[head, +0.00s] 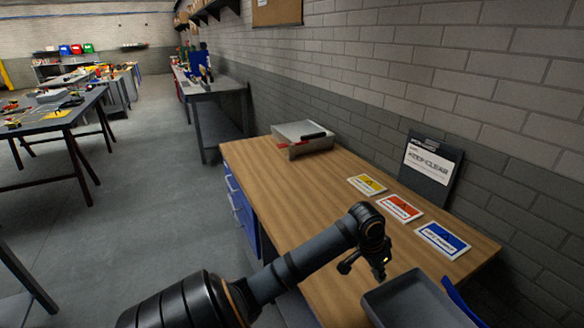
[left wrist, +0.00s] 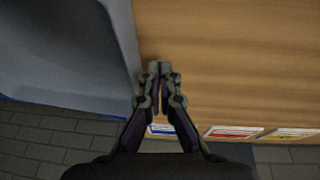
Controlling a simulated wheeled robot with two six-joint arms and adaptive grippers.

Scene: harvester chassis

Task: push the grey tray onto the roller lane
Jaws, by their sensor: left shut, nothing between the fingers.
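The grey tray (head: 415,303) sits at the near right end of the wooden bench, cut off by the bottom of the head view. Its wall and inside also fill the upper left of the left wrist view (left wrist: 70,50). My left gripper (head: 381,270) is just left of the tray in the head view. In the left wrist view its fingers (left wrist: 158,72) are together and empty, close beside the tray's wall; I cannot tell whether they touch it. No rollers show in either view. My right gripper is not in view.
The wooden bench (head: 290,192) is clear along its middle. Yellow (head: 367,184), red (head: 400,208) and blue (head: 442,240) cards lie along the wall side. A dark clipboard sign (head: 431,168) leans there. A silver box (head: 302,140) stands at the far end. A blue strip (head: 462,302) edges the tray.

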